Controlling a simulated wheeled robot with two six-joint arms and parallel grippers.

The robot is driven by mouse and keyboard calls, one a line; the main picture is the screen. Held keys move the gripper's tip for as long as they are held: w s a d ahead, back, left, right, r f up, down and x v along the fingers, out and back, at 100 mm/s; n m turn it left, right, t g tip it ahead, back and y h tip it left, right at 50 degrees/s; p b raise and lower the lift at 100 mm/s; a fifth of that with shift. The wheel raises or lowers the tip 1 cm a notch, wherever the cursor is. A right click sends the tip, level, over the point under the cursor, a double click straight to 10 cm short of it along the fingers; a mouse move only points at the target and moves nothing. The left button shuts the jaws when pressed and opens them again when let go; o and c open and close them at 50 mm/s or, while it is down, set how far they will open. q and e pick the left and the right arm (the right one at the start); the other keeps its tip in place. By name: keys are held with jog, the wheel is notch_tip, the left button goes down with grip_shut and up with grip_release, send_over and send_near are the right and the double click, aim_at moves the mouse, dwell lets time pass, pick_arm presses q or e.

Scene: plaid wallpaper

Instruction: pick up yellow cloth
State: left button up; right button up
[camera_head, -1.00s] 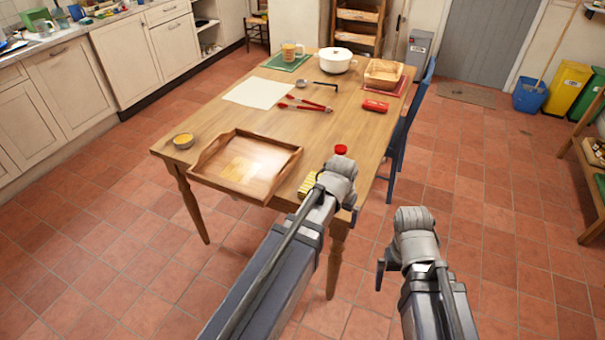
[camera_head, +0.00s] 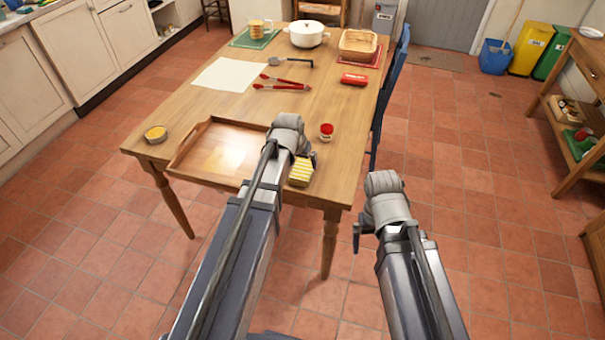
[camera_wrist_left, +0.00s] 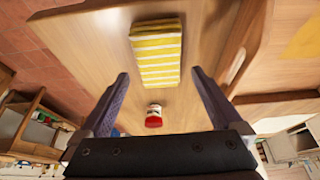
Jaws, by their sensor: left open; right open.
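The yellow cloth (camera_head: 301,172) is folded, with yellow and white stripes. It lies on the wooden table near its front right edge, just right of the tray. In the left wrist view the cloth (camera_wrist_left: 156,55) is ahead of the fingers and apart from them. My left gripper (camera_wrist_left: 158,95) is open and empty above the table; in the head view its wrist hides part of the tray and the fingers are mostly hidden. My right gripper (camera_head: 360,235) is off the table's right side, over the floor, with nothing seen in it.
A wooden tray (camera_head: 184,160) is beside the cloth. A red-capped jar (camera_head: 326,132) stands behind the cloth. Red tongs (camera_head: 282,83), a red case (camera_head: 354,79), a basket (camera_head: 358,44) and a white pot (camera_head: 308,35) are farther back. A blue chair (camera_head: 393,75) stands at the table's right.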

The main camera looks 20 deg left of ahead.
aim_at(303, 168)
pick_arm(q)
jog(key=shift+f, duration=0.1)
jog(key=b+x, duration=0.4)
jog(key=x, duration=0.1)
jog(key=shift+b, duration=0.35)
jog(key=c, duration=1.3)
notch_tip(303, 168, up, 10)
jog(key=p, duration=1)
